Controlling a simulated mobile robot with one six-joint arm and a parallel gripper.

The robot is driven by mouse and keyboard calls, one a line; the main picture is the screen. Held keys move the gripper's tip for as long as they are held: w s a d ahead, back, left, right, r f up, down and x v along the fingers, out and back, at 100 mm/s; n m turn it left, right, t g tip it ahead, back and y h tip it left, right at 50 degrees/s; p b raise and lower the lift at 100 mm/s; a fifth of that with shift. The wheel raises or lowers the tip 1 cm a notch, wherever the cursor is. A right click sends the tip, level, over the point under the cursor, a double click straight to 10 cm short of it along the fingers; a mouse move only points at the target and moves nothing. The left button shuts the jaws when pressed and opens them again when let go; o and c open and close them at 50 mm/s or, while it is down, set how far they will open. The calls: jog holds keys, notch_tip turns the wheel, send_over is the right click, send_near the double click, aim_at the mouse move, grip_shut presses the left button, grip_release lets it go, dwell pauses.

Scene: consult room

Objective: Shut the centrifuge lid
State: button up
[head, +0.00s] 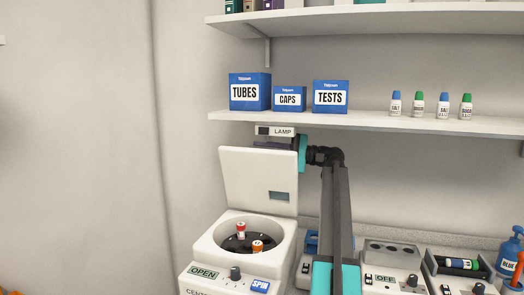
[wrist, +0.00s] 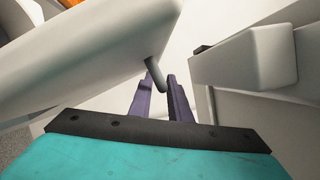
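The white centrifuge (head: 240,255) stands at the lower middle of the head view, labelled OPEN. Its lid (head: 258,178) is raised nearly upright at the back. Two capped tubes, red (head: 241,230) and orange (head: 257,246), stand in the dark rotor. My gripper (head: 275,144) is at the lid's top edge, pointing left, with its teal body right of the lid; the lid partly hides it. In the wrist view, its two dark purple fingers (wrist: 163,78) have a narrow gap and nothing clearly held. Contact with the lid cannot be told.
A box labelled LAMP (head: 275,131) sits just above my gripper, under the lower shelf (head: 370,122). The shelf bears blue boxes (head: 250,92) and small bottles (head: 443,105). Other devices (head: 390,275) crowd the counter to the right. In the wrist view, a short grey rod (wrist: 155,73) is near the fingertips.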

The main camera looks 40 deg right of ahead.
jog(key=b+v, duration=0.1)
jog(key=v, duration=1.2)
jog(key=shift+d+b, duration=0.25)
jog(key=shift+b, duration=0.05)
jog(key=shift+s, duration=0.15)
jog(key=shift+c, duration=0.3)
grip_shut()
jog(key=s+d+m+t+h+p, duration=0.1)
jog(key=s+d+m+h+p, duration=0.1)
jog(key=p, duration=0.5)
jog(key=s+d+m+t+h+p, duration=0.1)
jog(key=s+m+t+h+p, duration=0.1)
jog(key=p, duration=0.5)
jog(key=shift+d+f+h+p, duration=0.25)
jog(key=shift+d+h+p, duration=0.15)
jog(key=shift+h, duration=0.2)
jog(key=shift+s, duration=0.1)
